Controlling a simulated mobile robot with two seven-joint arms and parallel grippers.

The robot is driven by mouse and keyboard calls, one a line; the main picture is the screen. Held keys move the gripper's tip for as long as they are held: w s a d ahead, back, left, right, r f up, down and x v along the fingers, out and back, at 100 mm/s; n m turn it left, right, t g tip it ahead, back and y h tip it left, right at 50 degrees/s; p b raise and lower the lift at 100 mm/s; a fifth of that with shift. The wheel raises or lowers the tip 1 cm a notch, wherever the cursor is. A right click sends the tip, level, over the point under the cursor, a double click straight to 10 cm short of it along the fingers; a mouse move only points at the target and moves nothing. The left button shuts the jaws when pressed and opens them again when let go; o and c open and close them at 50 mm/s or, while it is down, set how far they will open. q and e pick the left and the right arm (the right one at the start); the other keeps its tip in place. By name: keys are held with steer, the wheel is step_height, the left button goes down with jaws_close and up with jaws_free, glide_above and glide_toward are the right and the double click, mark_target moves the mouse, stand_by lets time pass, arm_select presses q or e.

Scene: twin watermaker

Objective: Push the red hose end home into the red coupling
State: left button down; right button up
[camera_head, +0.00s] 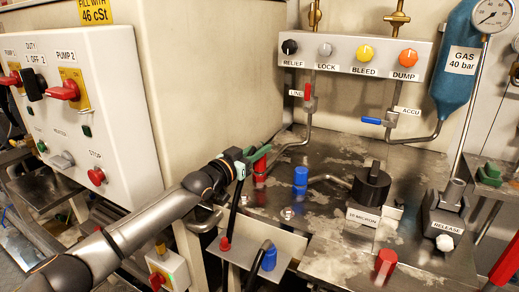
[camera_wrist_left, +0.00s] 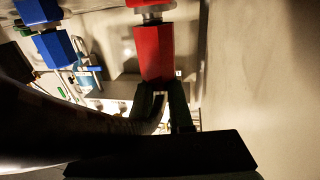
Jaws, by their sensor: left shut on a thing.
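My left gripper (camera_head: 258,155) is shut on the red hose end (camera_head: 261,164), above the back plate. In the left wrist view the red hose end (camera_wrist_left: 153,55) is a red block at the tips of my dark fingers (camera_wrist_left: 165,93). It lines up with the red coupling (camera_wrist_left: 150,3), with a metal collar between the two red parts. In the head view the red coupling (camera_head: 259,182) stands right below the hose end. I cannot tell how far the hose end is in. My right gripper is not in view.
A blue coupling (camera_head: 300,177) stands to the right of the red one. A blue hose end (camera_head: 268,258) is on the lower bracket (camera_head: 283,243). A black filter (camera_head: 371,185) and a red cap (camera_head: 386,262) are farther right. A cream cabinet wall (camera_head: 200,90) rises behind my arm.

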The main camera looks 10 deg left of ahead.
arm_select(q)
steer(key=shift+f, duration=0.15)
steer(key=shift+r+p, duration=0.5)
steer(key=shift+p, duration=0.05)
steer(key=shift+r+p, duration=0.35)
steer(key=shift+r, duration=0.35)
stand_by(0.9)
steer(key=shift+f+b, duration=0.45)
steer(key=shift+f, duration=0.55)
